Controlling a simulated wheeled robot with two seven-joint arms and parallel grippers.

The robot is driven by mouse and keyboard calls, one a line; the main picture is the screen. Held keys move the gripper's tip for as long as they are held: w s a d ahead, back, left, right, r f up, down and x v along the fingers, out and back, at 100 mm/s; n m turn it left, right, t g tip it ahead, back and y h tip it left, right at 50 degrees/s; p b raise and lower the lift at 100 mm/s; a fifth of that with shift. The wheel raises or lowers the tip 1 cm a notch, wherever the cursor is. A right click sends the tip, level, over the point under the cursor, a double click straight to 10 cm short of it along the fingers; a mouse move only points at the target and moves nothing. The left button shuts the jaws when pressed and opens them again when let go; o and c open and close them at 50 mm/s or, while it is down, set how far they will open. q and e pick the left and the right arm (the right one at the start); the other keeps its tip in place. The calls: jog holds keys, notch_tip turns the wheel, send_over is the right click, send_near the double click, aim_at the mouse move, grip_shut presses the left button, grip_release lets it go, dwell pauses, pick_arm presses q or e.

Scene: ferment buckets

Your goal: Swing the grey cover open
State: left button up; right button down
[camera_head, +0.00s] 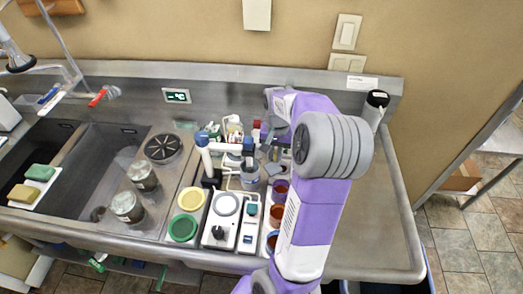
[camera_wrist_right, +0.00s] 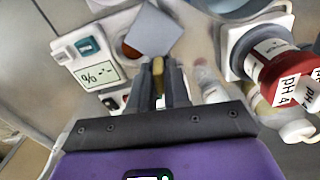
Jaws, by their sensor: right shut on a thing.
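The grey cover (camera_wrist_right: 153,31) is a flat, light grey square plate in the right wrist view. It sits tilted just beyond my right fingertips, and a round brown-orange part shows at its left edge. In the head view a small grey plate, likely this cover (camera_head: 272,168), shows among the crowded items. My right gripper (camera_wrist_right: 158,72) is shut on a small tan tab that appears to belong to the cover. Its fingers are close together. In the head view my right arm hides much of the area around the gripper. My left gripper is not in view.
A white meter with a display (camera_wrist_right: 97,75) lies left of the fingers. A red-capped bottle labelled pH 4 (camera_wrist_right: 280,72) stands close on the right. In the head view, a balance (camera_head: 222,218) and yellow (camera_head: 191,199) and green (camera_head: 183,228) containers stand nearby.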

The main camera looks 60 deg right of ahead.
dwell(0.4)
jog(key=c, duration=1.2)
grip_release()
